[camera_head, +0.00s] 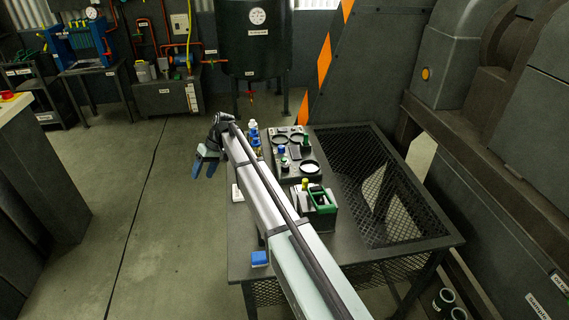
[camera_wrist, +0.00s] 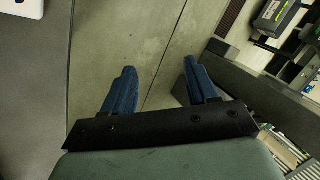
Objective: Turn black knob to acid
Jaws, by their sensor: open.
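My gripper (camera_head: 204,168) is at the end of my arm, left of the dark metal table and over the floor. In the wrist view its two blue fingers (camera_wrist: 157,78) are spread apart with only floor between them. It is open and empty. I cannot pick out for certain a black knob or an "acid" label. A grey tray or panel (camera_head: 296,169) on the table carries dark round parts and small bottles. Its small markings are too small to read, and my arm crosses in front of the table's left side.
The table's right part is black mesh (camera_head: 385,200). A green and black box (camera_head: 319,204) stands beside my arm, and a blue block (camera_head: 260,258) lies near the front left. A dark tank (camera_head: 250,45) stands behind. The floor at left is clear.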

